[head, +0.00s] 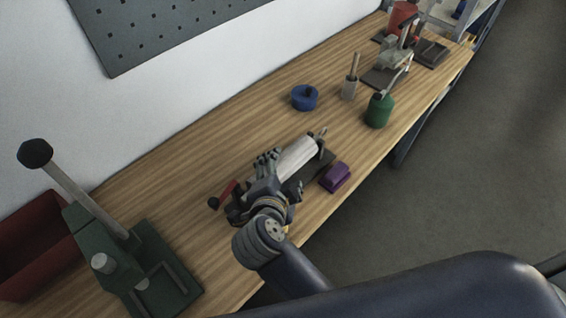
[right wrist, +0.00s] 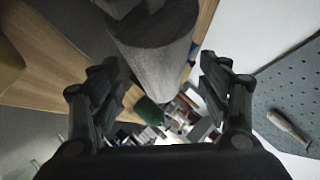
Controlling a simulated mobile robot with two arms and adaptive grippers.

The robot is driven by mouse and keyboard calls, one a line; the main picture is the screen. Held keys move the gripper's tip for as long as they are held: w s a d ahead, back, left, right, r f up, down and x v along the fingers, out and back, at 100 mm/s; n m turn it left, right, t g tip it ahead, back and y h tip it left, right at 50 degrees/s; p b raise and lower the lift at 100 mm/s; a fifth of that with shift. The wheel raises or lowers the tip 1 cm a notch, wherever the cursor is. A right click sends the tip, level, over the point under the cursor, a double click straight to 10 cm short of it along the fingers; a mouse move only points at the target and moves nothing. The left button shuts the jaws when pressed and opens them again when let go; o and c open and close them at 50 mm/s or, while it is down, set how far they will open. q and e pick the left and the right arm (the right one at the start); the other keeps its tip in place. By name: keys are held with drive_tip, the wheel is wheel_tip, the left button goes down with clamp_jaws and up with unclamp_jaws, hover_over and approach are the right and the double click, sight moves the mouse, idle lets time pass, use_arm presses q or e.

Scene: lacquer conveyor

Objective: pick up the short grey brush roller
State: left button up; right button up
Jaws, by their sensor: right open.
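A light grey cylinder (head: 297,152), which looks like the short grey brush roller, lies on a dark stand (head: 318,165) on the wooden bench in the head view. My right gripper (head: 268,160) is at the near left end of the cylinder and partly hides it. In the right wrist view the grey cylinder (right wrist: 152,62) fills the top middle, between the spread fingers of the right gripper (right wrist: 160,80). The fingers are open, and I cannot tell whether they touch it. My left gripper is not in view.
A purple block (head: 335,177) lies beside the stand near the bench edge. A green canister (head: 379,110), a blue round item (head: 304,97) and a grey cup (head: 350,88) stand beyond. A green lever press (head: 135,265) and red bin (head: 35,245) are at left.

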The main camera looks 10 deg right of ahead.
sight(286, 165)
drive_tip(key=x, duration=0.3)
drive_tip(key=shift+w+d+p, duration=0.25)
drive_tip(key=shift+d+p, duration=0.1)
drive_tip(key=shift+d, duration=0.05)
drive_tip(key=shift+w+d+f, duration=0.1)
drive_tip(key=shift+w+f, duration=0.15)
drive_tip(key=shift+w, duration=0.05)
drive_tip(key=shift+c, duration=0.8)
drive_tip(key=shift+s, duration=0.1)
drive_tip(key=c, duration=1.2)
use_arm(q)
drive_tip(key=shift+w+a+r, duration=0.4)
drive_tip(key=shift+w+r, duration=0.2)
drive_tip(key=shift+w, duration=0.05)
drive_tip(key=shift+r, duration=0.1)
use_arm(e)
drive_tip(key=shift+r, duration=0.15)
